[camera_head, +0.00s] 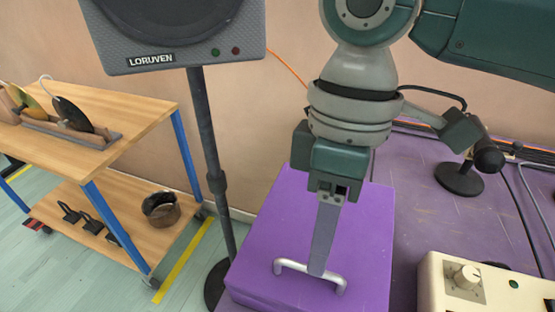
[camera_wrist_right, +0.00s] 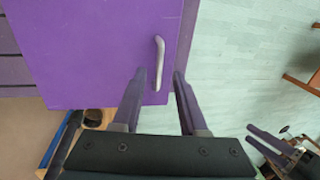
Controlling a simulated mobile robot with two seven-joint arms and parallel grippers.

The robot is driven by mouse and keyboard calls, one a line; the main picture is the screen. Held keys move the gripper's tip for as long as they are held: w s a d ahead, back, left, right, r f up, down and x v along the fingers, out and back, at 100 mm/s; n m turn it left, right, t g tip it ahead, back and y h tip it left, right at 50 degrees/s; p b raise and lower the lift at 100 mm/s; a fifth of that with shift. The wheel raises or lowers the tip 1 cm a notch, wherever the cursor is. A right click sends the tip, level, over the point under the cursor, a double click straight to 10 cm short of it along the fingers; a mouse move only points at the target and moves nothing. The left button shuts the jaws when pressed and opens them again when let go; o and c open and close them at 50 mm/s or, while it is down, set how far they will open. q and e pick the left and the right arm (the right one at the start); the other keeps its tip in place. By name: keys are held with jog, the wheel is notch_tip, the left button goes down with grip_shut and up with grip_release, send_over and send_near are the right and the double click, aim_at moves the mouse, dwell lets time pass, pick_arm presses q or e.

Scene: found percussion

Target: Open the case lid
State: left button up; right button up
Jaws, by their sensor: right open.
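The purple case (camera_head: 330,225) stands on the purple tabletop with its lid (camera_wrist_right: 90,45) flat and shut. A pale metal bar handle (camera_head: 290,265) sits on the lid near its front edge; the right wrist view shows it too (camera_wrist_right: 159,60). My right gripper (camera_head: 318,268) points down at the handle and is open. In the right wrist view its fingertips (camera_wrist_right: 160,73) lie on either side of the handle. The near finger hides part of the bar in the head view. I cannot tell if they touch it. A two-fingered shape at lower right looks like my left gripper (camera_wrist_right: 272,143).
A cream box with a knob (camera_head: 490,285) stands right of the case. A black microphone stand (camera_head: 460,175) and cables are behind it. A speaker (camera_head: 180,30) on a pole stands left of the case. A wooden trolley (camera_head: 130,115) is farther left.

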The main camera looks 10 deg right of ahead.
aim_at(314, 279)
jog(key=shift+s+a+f, duration=0.1)
jog(key=shift+s+f, duration=0.05)
jog(key=shift+f, duration=0.6)
jog(key=shift+s+a+f, duration=0.1)
jog(key=shift+f, duration=0.65)
grip_shut()
